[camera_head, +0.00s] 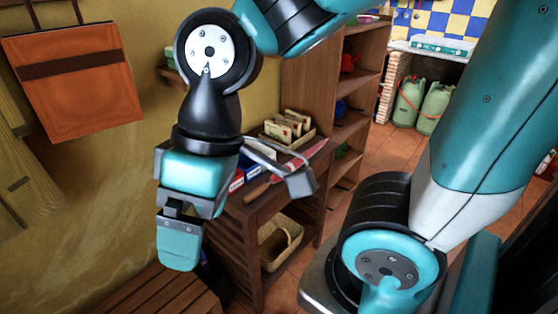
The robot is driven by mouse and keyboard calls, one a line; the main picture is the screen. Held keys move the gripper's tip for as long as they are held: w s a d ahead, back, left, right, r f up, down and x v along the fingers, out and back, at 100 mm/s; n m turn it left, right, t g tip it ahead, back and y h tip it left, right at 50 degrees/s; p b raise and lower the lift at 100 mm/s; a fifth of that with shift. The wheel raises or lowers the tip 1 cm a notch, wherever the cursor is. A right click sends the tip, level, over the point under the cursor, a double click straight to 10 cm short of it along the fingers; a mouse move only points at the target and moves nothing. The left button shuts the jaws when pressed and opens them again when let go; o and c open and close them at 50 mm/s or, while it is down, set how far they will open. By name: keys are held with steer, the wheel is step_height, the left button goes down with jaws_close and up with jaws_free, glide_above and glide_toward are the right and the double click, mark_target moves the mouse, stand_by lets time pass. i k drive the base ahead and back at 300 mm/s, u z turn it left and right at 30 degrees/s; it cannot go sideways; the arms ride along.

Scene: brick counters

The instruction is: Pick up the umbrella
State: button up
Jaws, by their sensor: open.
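A long red item with a brown wooden handle (306,158) lies on top of the wooden shelf unit, slanting from lower left to upper right. It may be the folded umbrella, but I cannot tell for sure. My gripper (240,217) hangs in front of the shelf unit, with its fingers spread and nothing seen between them. One finger is at the lower left; the other reaches right and covers part of the shelf top and the red item. A dark blue thing low behind the left finger is mostly hidden.
Small boxes in a tray (290,127) and blue-and-white packets (243,176) share the shelf top. A wicker basket (280,240) sits below. A slatted wooden bench (165,298) is at the bottom left. An orange bag (75,82) hangs on the wall. Tiled floor shows at right.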

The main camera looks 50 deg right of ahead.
mark_target(294, 164)
steer(key=z, duration=0.3)
steer(key=k, duration=0.5)
steer(key=z, duration=1.65)
steer(key=i, duration=0.75)
steer(key=u, duration=1.55)
steer(key=i, duration=0.5)
